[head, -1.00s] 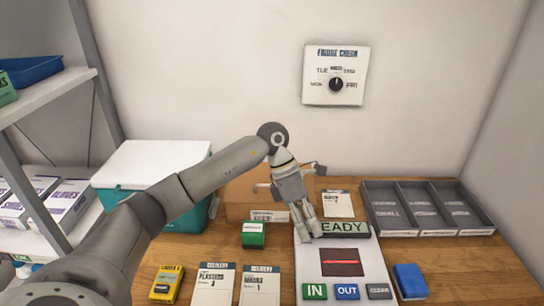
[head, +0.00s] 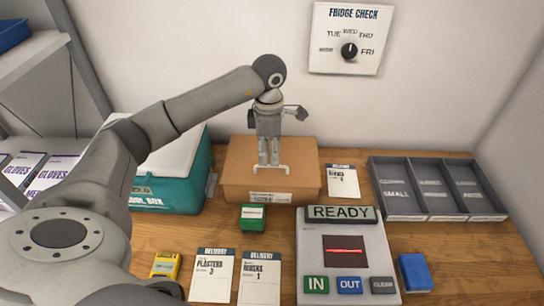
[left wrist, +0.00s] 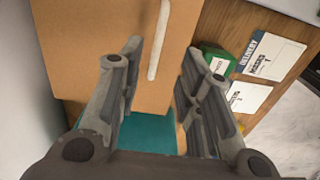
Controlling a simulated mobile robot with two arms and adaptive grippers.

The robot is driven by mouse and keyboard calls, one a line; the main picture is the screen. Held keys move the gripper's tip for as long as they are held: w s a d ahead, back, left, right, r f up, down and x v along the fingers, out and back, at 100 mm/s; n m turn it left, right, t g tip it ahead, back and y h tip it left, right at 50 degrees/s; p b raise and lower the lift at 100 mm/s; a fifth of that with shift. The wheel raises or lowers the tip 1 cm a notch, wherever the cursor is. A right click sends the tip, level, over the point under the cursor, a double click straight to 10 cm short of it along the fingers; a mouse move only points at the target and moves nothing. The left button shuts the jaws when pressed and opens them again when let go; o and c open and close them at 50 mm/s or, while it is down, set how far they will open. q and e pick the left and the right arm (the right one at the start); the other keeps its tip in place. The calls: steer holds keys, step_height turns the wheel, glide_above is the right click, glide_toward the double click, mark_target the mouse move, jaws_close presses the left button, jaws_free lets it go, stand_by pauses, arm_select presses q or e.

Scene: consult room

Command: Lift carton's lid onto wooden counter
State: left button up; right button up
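The brown cardboard carton (head: 239,165) stands on the wooden counter (head: 470,265) against the back wall. Its lid (left wrist: 85,40) is on and carries a pale bar handle (left wrist: 158,40), which also shows in the head view (head: 287,170). My left gripper (head: 269,163) points down over the lid at the handle. In the left wrist view its two fingers (left wrist: 162,62) are apart, with the handle in line with the gap between them. I cannot tell whether they touch it. My right gripper is not in view.
A teal cool box (head: 180,190) stands left of the carton. A green box (head: 253,217) and delivery cards (head: 212,275) lie in front. A READY panel (head: 340,240) and a grey divided tray (head: 425,200) are to the right. Bare counter shows at front right.

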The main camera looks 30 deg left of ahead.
arm_select(q)
steer(key=f+p, duration=0.2)
steer(key=f, duration=0.1)
steer(key=shift+w+f+p, duration=0.25)
steer(key=shift+f+p, duration=0.15)
steer(key=shift+f, duration=0.6)
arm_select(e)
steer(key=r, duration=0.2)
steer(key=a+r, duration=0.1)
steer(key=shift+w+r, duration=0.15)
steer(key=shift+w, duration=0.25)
arm_select(q)
steer(key=c, duration=0.6)
jaws_close()
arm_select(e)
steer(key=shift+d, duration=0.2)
